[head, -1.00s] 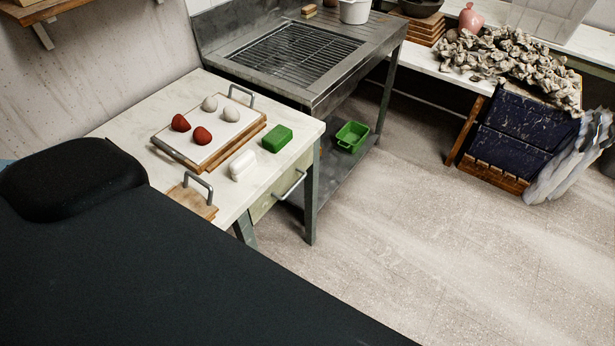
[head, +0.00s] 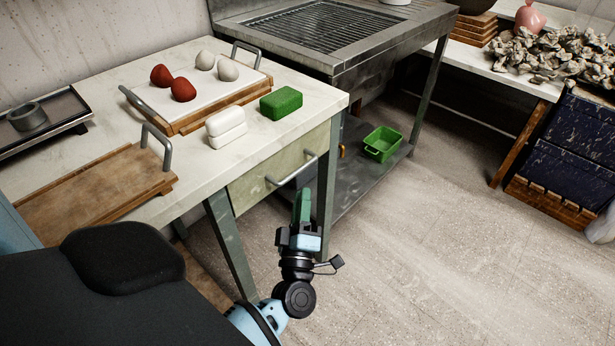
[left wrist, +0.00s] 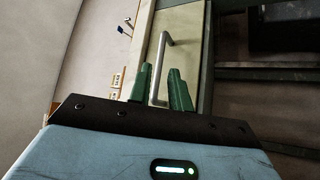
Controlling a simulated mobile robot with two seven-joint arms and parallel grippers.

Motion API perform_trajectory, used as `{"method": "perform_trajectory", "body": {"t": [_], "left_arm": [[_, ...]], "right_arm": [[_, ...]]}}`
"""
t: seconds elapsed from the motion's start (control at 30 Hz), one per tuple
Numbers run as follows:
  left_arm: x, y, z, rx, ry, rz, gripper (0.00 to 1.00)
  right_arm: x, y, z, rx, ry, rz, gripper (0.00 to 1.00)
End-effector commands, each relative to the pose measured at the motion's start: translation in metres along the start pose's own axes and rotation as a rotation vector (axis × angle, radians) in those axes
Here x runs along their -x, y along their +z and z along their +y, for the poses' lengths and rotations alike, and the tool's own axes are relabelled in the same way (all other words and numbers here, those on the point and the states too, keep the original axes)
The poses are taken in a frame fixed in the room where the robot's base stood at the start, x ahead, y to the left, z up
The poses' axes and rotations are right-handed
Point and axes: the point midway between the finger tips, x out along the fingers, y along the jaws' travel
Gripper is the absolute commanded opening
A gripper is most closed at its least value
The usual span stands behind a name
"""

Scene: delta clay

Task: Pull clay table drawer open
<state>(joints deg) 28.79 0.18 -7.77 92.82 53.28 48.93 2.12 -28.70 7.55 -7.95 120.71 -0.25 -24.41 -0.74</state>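The clay table (head: 190,200) has a pale green drawer (head: 250,182) under its white top, on the side facing right. The drawer looks shut. Its grey bar handle (head: 292,169) is clear of any hand. My left gripper (head: 302,192) is just below and in front of the handle, its green fingers pointing at the drawer. In the left wrist view, the two green fingers (left wrist: 160,85) are apart with nothing between them. The handle (left wrist: 160,65) shows beyond them, between the fingertips, and the drawer front (left wrist: 185,40) lies behind it. My right gripper is not in view.
On the table are a white block (head: 226,128), a green block (head: 281,103), a tray (head: 180,126) with red and grey lumps, and a wooden board (head: 90,192). A metal sink bench (head: 345,70) with a green bin (head: 382,144) stands behind.

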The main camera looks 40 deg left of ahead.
Motion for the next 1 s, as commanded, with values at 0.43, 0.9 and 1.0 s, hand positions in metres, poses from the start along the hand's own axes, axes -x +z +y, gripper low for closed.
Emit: {"method": "perform_trajectory", "body": {"t": [0.43, 0.9, 1.0], "left_arm": [[-0.022, -0.001, 0.000, 0.016, -0.004, 0.030, 0.20], [-0.079, -0.002, -0.001, 0.015, -0.004, 0.026, 0.20], [-0.082, -0.002, -0.002, 0.014, -0.005, 0.025, 0.20]], "right_arm": [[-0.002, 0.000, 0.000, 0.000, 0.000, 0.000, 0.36], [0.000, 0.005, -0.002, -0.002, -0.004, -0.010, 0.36], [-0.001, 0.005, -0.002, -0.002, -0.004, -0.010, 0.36]]}}
